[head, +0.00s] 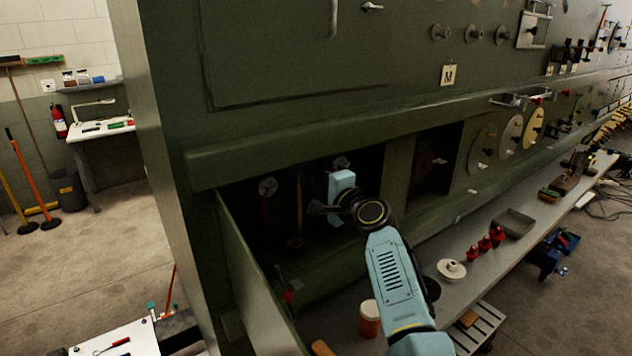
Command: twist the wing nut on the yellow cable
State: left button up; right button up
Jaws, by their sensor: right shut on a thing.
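The yellow cable (299,205) hangs upright inside a dark open compartment in the green fuselage wall. My right gripper (314,208) reaches into this compartment and its fingertips are just right of the cable. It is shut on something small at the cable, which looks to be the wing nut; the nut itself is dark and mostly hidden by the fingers. My left gripper is not in view.
An open hatch door (249,275) stands at the compartment's left edge. Below right, a long grey shelf (455,297) carries red bottles (484,244), a white round part (451,269) and a grey tray (513,223).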

jog(key=o, duration=1)
jog(key=b+v, duration=0.1)
jog(key=v, duration=1.2)
jog(key=shift+s+d+b, duration=0.15)
jog(key=shift+b, duration=0.15)
